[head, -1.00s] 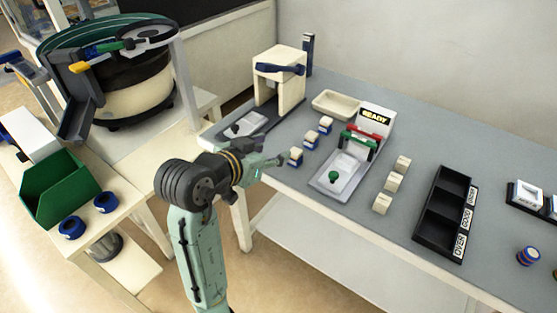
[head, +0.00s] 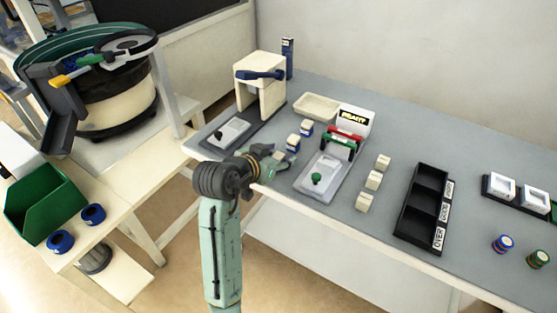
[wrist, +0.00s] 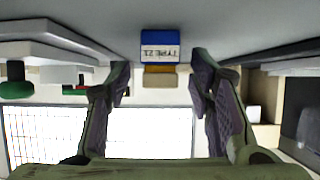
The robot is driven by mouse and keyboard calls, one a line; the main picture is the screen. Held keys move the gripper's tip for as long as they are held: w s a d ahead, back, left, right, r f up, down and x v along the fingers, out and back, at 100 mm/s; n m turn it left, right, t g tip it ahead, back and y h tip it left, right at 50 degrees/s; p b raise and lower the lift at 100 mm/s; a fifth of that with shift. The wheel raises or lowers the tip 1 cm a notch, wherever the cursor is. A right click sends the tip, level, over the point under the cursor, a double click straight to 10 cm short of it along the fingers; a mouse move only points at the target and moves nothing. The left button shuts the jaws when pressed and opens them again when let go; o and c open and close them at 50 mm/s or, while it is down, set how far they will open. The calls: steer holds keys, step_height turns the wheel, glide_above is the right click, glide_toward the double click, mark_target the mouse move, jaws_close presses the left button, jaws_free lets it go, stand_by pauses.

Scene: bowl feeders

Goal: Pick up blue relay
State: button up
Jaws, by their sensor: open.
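Three relays with blue lower parts and cream tops stand in a row on the grey bench. The far one (head: 306,128) and the middle one (head: 293,141) show clearly in the head view; the nearest is mostly hidden by my gripper (head: 281,164). In the wrist view, a blue relay (wrist: 160,48) with a white "TYPE 21" label, upside down in the picture, shows straight ahead between the fingers. My gripper (wrist: 161,78) is open, with one finger to each side of the relay's line. I cannot tell whether the relay is between the fingertips or just beyond them.
A grey test fixture (head: 322,178) with a green knob and a "READY" sign stands right of the relays. A cream press (head: 262,85) and cream tray (head: 317,107) are behind. Cream relays (head: 373,180) and a black sorting tray (head: 409,228) lie further right.

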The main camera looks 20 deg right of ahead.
steer(key=shift+w+d+f, duration=0.1)
steer(key=shift+f, duration=0.05)
jaws_close()
stand_by(0.5)
